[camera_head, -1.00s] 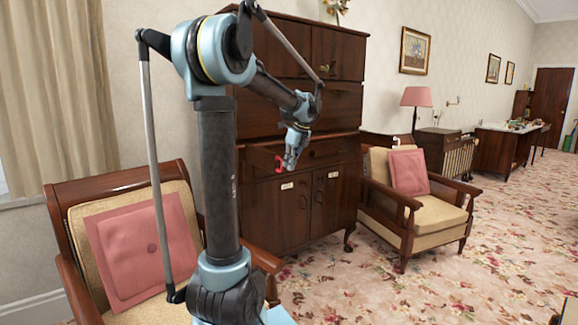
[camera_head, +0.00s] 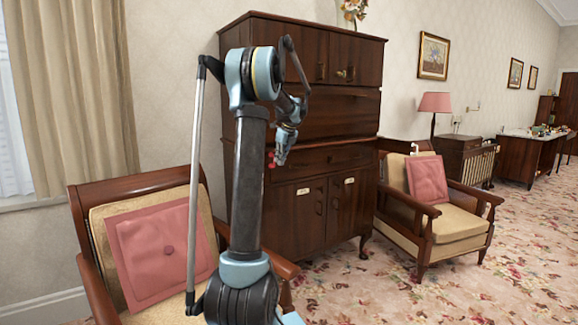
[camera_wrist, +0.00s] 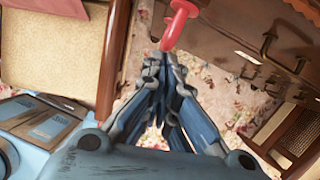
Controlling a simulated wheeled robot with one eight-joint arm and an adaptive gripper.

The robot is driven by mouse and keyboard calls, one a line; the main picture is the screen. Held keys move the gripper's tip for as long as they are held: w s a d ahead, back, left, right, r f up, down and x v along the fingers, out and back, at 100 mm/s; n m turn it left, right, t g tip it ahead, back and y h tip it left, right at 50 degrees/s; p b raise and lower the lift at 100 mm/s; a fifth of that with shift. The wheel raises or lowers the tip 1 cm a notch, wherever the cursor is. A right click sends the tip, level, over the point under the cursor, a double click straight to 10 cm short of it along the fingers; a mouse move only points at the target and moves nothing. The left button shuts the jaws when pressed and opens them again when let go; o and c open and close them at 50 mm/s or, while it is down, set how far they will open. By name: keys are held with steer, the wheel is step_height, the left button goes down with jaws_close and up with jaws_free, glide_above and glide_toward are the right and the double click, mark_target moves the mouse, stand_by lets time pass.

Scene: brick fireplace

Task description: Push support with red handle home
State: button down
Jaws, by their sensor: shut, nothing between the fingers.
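The red handle (camera_head: 271,159) shows at the left of the dark wooden cabinet's front (camera_head: 330,158), level with its drawer. How far its support stands out cannot be told, since my arm covers part of that area. My gripper (camera_head: 283,161) is beside the handle, in front of the cabinet. In the wrist view the red handle (camera_wrist: 178,22) is just beyond my gripper's fingertips (camera_wrist: 165,57), which are together with nothing between them. Whether they touch the handle is unclear.
An armchair with a pink cushion (camera_head: 160,252) stands close at left, beside my arm. Another armchair (camera_head: 445,215) stands right of the cabinet. The floral carpet (camera_head: 400,290) is open at front right. Metal handles (camera_wrist: 270,45) show on the cabinet doors in the wrist view.

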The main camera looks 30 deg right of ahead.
steer(key=w, duration=0.7)
steer(key=shift+a, duration=0.3)
steer(key=shift+w, duration=0.15)
steer(key=s+d+r, duration=0.2)
steer(key=s+r, duration=0.6)
steer(key=r, duration=0.1)
steer(key=s+a+f+n, duration=0.2)
steer(key=s+a+n, duration=0.35)
steer(key=a, duration=0.45)
steer(key=s+a+f+n+g, duration=0.1)
steer(key=s+a+f+n, duration=0.1)
steer(key=s+a+n, duration=0.55)
steer(key=s+a+f+n, duration=0.25)
steer(key=s+a, duration=0.25)
steer(key=a, duration=0.6)
steer(key=s+a+f+n, duration=0.6)
steer(key=s+f+n, duration=0.2)
steer(key=s+f, duration=0.3)
steer(key=s+a+f+n+g+h, duration=0.1)
steer(key=s+a+f+n, duration=0.5)
steer(key=s+f+n, duration=0.3)
steer(key=s+f, duration=0.3)
steer(key=s, duration=0.2)
steer(key=shift+a, duration=0.25)
